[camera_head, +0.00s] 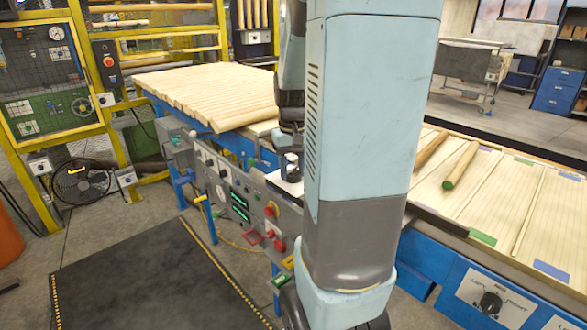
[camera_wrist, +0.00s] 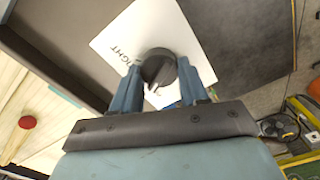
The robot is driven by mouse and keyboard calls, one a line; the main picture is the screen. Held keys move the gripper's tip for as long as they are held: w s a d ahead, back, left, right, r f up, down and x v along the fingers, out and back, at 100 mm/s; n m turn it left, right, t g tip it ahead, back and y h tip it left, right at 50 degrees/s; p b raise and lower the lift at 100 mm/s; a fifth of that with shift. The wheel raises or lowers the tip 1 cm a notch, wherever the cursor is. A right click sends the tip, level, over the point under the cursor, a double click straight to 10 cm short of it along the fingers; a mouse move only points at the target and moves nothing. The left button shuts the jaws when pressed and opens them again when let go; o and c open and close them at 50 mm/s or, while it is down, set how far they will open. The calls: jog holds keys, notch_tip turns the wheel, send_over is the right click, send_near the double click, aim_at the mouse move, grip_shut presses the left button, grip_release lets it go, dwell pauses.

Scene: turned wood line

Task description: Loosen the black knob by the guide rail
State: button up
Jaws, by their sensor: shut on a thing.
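The black knob (camera_wrist: 157,66) sits on a white plate (camera_wrist: 112,42) with partly visible dark lettering, in the wrist view. My gripper (camera_wrist: 160,78) has one blue-grey finger on each side of the knob and is shut on it. A dark grey bar (camera_wrist: 45,45), perhaps the guide rail, runs beside the plate. In the head view my gripper (camera_head: 290,162) is small and partly hidden by my arm, over the edge of the line. The white plate (camera_head: 286,182) shows just below it; the knob cannot be made out there.
Turned wood rods (camera_head: 215,95) lie side by side on the line at left. A control panel (camera_head: 235,195) with buttons is below. A green-ended rod (camera_head: 459,166) lies on the slatted bed at right. Another black knob (camera_head: 490,302) is on a blue panel. Yellow fencing (camera_head: 97,105) stands left.

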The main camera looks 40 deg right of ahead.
jog(key=shift+w+r+n, duration=0.1)
jog(key=shift+n, duration=1.6)
jog(key=o, duration=1.1)
jog(key=shift+c, duration=0.2)
notch_tip(320, 180, up, 14)
jog(key=shift+f, duration=0.2)
jog(key=shift+a, duration=0.1)
